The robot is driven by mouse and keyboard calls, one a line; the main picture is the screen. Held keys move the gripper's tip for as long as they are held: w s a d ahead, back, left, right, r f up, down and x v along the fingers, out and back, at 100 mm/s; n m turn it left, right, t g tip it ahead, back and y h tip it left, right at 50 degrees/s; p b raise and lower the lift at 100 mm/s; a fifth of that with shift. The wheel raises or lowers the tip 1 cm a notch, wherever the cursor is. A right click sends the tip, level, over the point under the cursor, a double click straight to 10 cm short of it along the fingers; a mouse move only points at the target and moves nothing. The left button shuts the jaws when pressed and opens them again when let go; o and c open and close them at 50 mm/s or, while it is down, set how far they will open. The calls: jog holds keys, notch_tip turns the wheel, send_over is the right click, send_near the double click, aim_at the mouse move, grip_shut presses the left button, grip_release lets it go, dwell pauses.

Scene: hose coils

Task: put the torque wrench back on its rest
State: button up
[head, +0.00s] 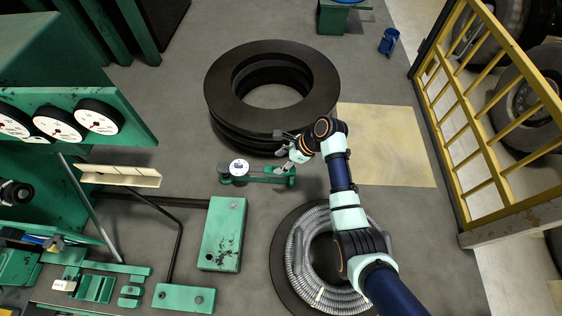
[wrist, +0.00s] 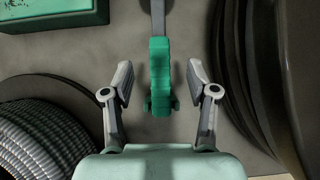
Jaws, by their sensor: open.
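What appears to be the torque wrench (head: 239,168) is in the head view, a green tool with a white round dial at its left end and a bar running right to a green end. In the wrist view, its green end (wrist: 160,78) and grey bar lie between the fingers, nearer the far side; the dial is out of view. My gripper (head: 286,150) is over the right end of the tool in the head view. It also shows in the wrist view (wrist: 160,85), open, with gaps on both sides of the green end. I cannot tell which fixture is the rest.
A black ring stack (head: 222,100) stands behind the tool. A grey hose coil (head: 298,262) lies in front, under my arm. A green box (head: 222,235), a cream channel (head: 125,176) and a green gauge panel (head: 90,90) are left. A yellow barrier (head: 470,130) is right.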

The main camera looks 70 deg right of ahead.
jog(key=shift+r, duration=0.8)
jog(key=shift+r, duration=0.1)
jog(key=v, duration=1.2)
jog(key=shift+a, duration=0.1)
